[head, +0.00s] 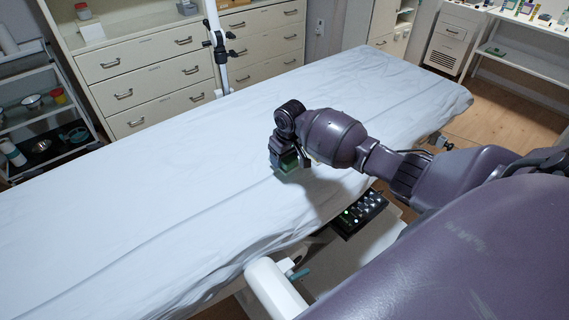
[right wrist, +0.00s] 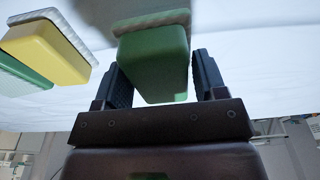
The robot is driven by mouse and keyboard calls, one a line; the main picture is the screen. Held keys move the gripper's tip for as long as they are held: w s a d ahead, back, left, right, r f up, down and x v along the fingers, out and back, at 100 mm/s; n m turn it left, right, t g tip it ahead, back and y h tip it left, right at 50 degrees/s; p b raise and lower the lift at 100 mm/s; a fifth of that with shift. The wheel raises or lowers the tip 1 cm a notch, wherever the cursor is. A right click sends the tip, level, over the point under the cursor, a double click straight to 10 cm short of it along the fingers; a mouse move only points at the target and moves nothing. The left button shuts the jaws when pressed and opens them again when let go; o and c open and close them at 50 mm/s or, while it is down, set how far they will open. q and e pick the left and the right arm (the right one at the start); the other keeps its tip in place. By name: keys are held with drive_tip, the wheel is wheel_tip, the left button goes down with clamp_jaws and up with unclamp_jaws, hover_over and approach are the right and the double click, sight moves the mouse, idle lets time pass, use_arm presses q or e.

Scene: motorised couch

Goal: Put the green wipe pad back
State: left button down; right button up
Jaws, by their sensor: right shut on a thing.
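The green wipe pad (right wrist: 153,62) has a green block body with a pale, ribbed layer on its far side. My right gripper (head: 285,158) is shut on it, with one dark finger on each side in the right wrist view. In the head view the pad (head: 289,165) shows as a small green patch under the gripper, over the white-covered couch (head: 150,190). I cannot tell whether it touches the sheet. In the right wrist view a yellow pad (right wrist: 50,50) and another green piece (right wrist: 20,72) lie to the left. I cannot make these out in the head view. My left gripper is not in view.
A black control panel with lit buttons (head: 362,213) and a white rounded part (head: 275,288) are at the couch's near side. Cream drawers (head: 150,68) and a pole (head: 218,50) stand behind. A shelf trolley (head: 45,125) is at left. Much of the couch top is bare.

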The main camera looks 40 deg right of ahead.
drive_tip(key=shift+f, duration=1.55)
drive_tip(key=shift+f, duration=0.15)
drive_tip(key=o, duration=0.8)
drive_tip(key=shift+o, duration=0.2)
